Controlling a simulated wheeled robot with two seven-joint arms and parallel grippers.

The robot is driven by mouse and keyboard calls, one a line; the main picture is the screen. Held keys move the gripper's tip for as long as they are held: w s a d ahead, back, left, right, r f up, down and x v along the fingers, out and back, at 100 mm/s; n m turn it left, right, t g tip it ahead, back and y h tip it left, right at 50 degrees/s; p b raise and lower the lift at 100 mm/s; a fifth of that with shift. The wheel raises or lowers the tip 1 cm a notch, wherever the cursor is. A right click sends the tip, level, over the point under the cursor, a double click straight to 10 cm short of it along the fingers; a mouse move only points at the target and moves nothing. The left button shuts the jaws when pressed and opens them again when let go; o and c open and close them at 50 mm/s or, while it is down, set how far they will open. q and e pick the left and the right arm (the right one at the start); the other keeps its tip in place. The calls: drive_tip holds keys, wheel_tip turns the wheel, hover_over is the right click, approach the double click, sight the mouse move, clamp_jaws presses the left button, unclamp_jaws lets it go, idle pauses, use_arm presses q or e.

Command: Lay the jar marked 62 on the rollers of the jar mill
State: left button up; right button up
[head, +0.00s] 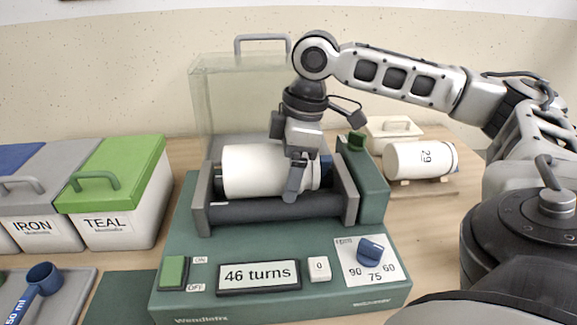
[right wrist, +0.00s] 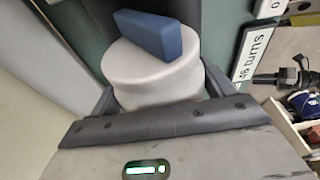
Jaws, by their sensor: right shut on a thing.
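A white jar (head: 262,171) lies level in the jar mill (head: 201,204), at the rollers (head: 270,209). My right gripper (head: 296,180) is shut on it near its blue right end, coming from above. No number shows on this jar's visible side, and I cannot tell whether it rests fully on the rollers. In the right wrist view the jar (right wrist: 150,75) shows its pale end with a blue bar (right wrist: 148,35). My left gripper is not in view.
The mill's front carries a display reading "46 turns" (head: 258,276), a green switch (head: 173,271) and a blue knob (head: 371,249). A clear cover (head: 235,95) stands behind the rollers. Bins marked IRON (head: 45,205) and TEAL (head: 115,200) stand at the left.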

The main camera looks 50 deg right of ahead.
drive_tip(key=o, duration=1.2)
drive_tip(key=shift+r, duration=0.1)
use_arm(q)
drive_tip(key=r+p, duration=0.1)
drive_tip(key=p, duration=0.3)
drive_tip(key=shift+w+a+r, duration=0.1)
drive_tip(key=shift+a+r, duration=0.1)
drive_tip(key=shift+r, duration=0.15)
use_arm(e)
wheel_tip(320, 180, up, 16)
drive_tip(key=s+d, duration=0.2)
drive_tip(key=shift+d+f, duration=0.2)
